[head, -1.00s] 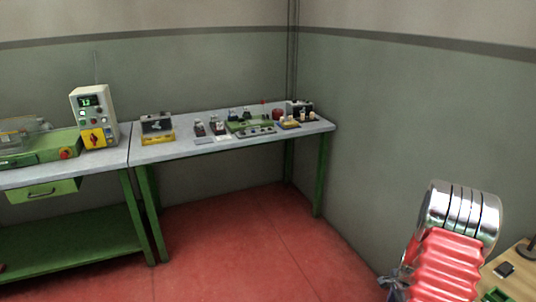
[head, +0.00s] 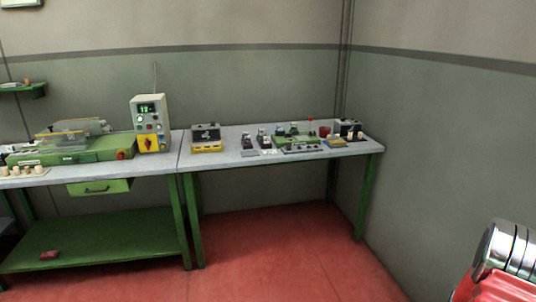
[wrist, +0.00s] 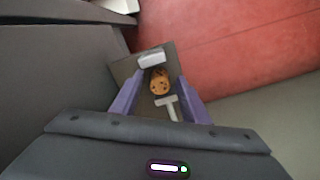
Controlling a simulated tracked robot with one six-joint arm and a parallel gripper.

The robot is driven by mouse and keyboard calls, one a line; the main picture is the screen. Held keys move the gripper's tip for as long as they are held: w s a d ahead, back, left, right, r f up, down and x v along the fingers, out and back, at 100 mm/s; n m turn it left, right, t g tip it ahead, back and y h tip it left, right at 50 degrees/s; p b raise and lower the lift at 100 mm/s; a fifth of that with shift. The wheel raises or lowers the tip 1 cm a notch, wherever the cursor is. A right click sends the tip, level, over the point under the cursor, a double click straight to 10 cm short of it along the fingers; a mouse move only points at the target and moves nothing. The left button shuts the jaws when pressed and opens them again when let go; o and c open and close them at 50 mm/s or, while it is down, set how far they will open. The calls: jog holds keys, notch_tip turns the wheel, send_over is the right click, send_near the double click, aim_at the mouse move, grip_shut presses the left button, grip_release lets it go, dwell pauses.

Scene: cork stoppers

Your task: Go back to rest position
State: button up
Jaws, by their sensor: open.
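My gripper (wrist: 160,88) shows in the wrist view with its two purple fingers apart. A brown, dark-speckled cork stopper (wrist: 159,82) shows between the fingers, over a small grey plate (wrist: 124,70). A pale block lies just above the stopper in the picture and a pale T-shaped piece just below it. I cannot tell whether the fingers touch the stopper. The gripper does not show in the head view.
A grey-topped bench (head: 225,165) stands at the back with small devices on it. Left of it is a green machine (head: 75,153) beside a control box (head: 150,123). Several pale stoppers (head: 30,171) stand at the far left. Red floor (head: 290,265) lies clear in front.

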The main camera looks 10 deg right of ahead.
notch_tip(320, 180, up, 11)
notch_tip(320, 180, down, 13)
jog(key=shift+r, duration=0.2)
notch_tip(320, 180, up, 14)
jog(key=shift+r, duration=0.2)
dwell(1.4)
jog(key=shift+r, duration=0.1)
dwell(0.3)
